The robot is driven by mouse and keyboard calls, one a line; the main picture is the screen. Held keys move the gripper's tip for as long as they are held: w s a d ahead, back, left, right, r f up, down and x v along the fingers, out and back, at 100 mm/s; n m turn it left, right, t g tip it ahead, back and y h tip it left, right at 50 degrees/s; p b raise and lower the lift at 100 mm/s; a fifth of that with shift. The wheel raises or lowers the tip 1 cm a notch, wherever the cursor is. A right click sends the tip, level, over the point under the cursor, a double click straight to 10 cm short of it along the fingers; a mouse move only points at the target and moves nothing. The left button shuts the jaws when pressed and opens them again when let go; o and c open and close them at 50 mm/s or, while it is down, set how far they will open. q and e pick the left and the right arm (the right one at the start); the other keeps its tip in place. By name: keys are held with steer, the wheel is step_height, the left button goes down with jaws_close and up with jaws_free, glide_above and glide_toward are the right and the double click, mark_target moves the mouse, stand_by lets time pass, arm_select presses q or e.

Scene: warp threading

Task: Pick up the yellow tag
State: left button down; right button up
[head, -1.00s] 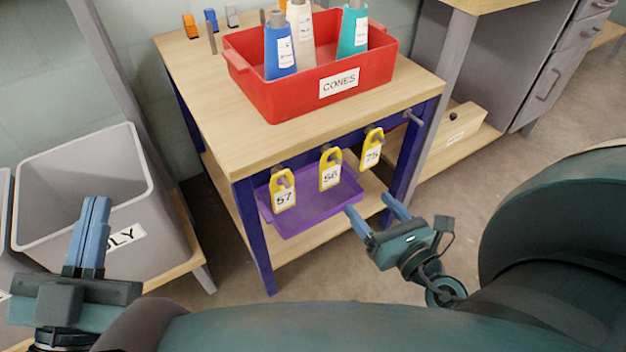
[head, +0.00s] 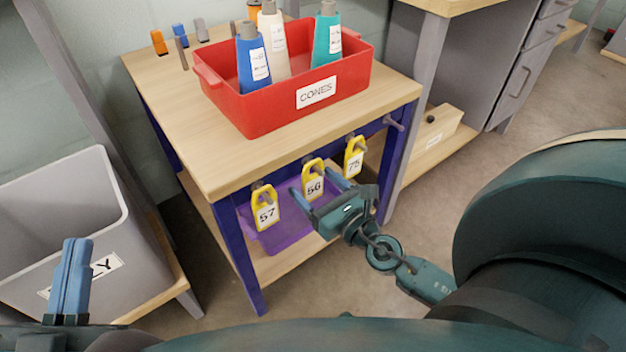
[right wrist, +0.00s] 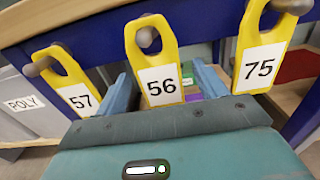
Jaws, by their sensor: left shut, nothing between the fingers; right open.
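Three yellow tags hang on pegs along the front of the table: tag 57 (head: 265,208) on the left, tag 56 (head: 314,180) in the middle and tag 75 (head: 354,156) on the right. My right gripper (head: 312,184) is open in front of tag 56. In the right wrist view, tag 56 (right wrist: 156,62) shows between its two fingers, with tag 57 (right wrist: 64,82) to the left and tag 75 (right wrist: 264,50) to the right. Contact between fingers and tag cannot be told. My left gripper (head: 76,245) is shut and empty, in front of the grey bin.
A red CONES box (head: 285,100) with several cones stands on the wooden table (head: 215,165). A purple tray (head: 285,235) sits on the lower shelf behind the tags. A grey bin (head: 70,185) stands left. A bare peg (head: 393,122) sticks out at the table's right corner.

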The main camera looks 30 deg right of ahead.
mark_target(314, 184)
steer(key=w, duration=0.2)
steer(key=shift+w+a+r, duration=0.15)
steer(key=shift+w, duration=0.15)
arm_select(q)
steer(key=shift+s+f+n+g+y, duration=0.3)
steer(key=shift+f+y, duration=0.1)
steer(key=shift+f, duration=0.3)
arm_select(e)
steer(key=shift+w, duration=0.2)
steer(key=shift+c, duration=0.3)
steer(key=c, duration=1)
arm_select(q)
steer(key=shift+w+r, duration=0.15)
steer(key=shift+r, duration=0.05)
steer(key=shift+r, duration=0.1)
